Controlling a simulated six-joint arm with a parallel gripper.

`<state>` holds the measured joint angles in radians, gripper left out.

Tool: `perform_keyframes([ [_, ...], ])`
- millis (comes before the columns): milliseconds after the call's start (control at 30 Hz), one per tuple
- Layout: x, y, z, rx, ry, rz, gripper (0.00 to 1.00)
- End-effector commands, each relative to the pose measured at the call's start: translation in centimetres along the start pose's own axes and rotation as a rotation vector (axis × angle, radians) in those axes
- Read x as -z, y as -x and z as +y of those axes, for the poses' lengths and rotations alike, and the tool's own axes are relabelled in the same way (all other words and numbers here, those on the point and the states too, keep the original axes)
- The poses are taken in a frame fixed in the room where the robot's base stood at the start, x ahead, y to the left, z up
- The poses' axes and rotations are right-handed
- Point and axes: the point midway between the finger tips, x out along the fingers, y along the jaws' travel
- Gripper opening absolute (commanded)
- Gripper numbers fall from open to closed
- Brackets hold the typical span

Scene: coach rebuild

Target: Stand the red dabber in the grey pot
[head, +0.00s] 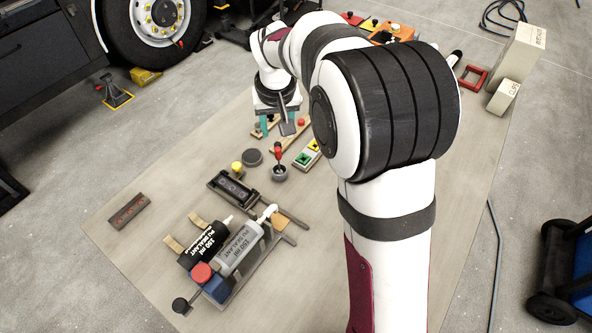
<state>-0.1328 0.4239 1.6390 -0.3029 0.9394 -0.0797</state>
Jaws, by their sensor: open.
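The red dabber (278,151) stands close to upright in the small grey pot (279,174) on the board, its red end up and its lower end hidden inside the rim. My gripper (277,124) is farther back, above the board and apart from the dabber. Its teal fingertips are spread and I see nothing held between them. My own arm covers the right middle of the view.
A dark round lid (252,157) and a yellow-topped piece (237,168) lie left of the pot. A green-and-yellow block (307,155) is to the right. A black tray (233,188) and sealant tubes (240,246) are nearer. The board's left side is mostly clear.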

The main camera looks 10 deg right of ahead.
Motion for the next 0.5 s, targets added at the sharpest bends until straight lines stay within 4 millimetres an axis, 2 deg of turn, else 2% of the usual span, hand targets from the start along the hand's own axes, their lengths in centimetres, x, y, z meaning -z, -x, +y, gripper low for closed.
perform_keyframes([
  [67, -0.5, 0.5, 0.2, 0.001, -0.01, -0.006, 0.5],
  [167, -4.6, 3.8, 1.3, 0.011, -0.085, -0.048, 0.5],
  [267, -12.9, 8.0, 2.5, 0.031, -0.217, -0.133, 0.5],
  [300, -16.5, 9.3, 2.7, 0.04, -0.271, -0.169, 0.5],
  [400, -24.8, 11.0, 2.7, 0.063, -0.391, -0.251, 0.5],
  [500, -30.2, 11.3, 2.3, 0.079, -0.468, -0.306, 0.5],
])
